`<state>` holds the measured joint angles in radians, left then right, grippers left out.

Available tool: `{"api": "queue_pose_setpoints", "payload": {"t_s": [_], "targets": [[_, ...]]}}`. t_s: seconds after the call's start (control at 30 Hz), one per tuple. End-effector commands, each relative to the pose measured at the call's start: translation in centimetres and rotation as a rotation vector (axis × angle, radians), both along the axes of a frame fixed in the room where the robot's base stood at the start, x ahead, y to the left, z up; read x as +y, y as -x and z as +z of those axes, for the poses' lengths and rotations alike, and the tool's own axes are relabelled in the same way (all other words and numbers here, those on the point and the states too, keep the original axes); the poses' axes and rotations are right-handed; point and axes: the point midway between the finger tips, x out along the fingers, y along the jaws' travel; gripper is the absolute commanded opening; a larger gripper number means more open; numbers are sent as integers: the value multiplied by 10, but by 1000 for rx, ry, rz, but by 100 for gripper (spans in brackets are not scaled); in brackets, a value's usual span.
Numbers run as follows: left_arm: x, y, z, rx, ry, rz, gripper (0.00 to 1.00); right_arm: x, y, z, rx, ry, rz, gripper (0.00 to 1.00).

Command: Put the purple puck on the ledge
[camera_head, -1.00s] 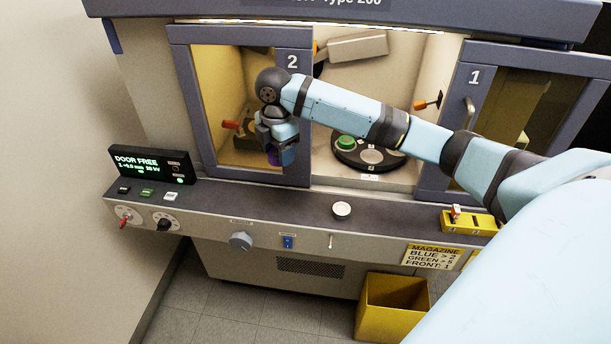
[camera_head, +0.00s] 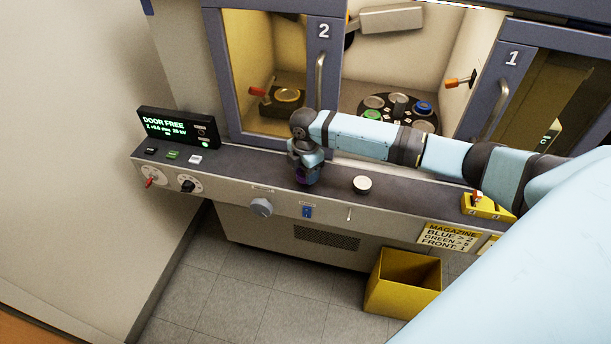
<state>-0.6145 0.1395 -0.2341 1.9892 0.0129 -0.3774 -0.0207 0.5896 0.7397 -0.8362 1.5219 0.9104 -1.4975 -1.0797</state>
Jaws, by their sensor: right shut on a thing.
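My right gripper (camera_head: 306,174) points down low over the dark ledge (camera_head: 235,168) along the front of the machine. It is shut on the purple puck (camera_head: 304,178), of which only a small part shows below the fingers. I cannot tell whether the puck touches the ledge surface. A white round piece (camera_head: 361,184) sits on the ledge just to the right of the gripper. My left gripper is not in view.
Door 2 (camera_head: 324,80) stands left of the chamber opening, with a dark turntable (camera_head: 399,113) bearing several coloured pucks inside. A display box (camera_head: 178,127) stands at the ledge's left end. A yellow magazine (camera_head: 487,207) is at right; a yellow bin (camera_head: 403,283) stands below.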

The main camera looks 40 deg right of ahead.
Motion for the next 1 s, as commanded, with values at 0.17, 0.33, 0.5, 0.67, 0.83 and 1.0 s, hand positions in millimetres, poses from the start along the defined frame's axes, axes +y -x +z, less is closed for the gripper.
{"api": "queue_pose_setpoints", "payload": {"t_s": [0.17,0.33,0.5,0.67,0.83,1.0], "targets": [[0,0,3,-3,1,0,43,0,0,-26,2,0,-3,11],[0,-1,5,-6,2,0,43,0,0,-27,0,0,-1,11],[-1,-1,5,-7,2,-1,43,0,0,-30,1,0,-1,11],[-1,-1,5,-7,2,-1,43,0,0,-32,0,0,-1,67],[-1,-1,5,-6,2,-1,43,0,0,-32,1,0,-1,79],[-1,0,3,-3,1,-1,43,0,0,-31,0,0,-1,79]]}}
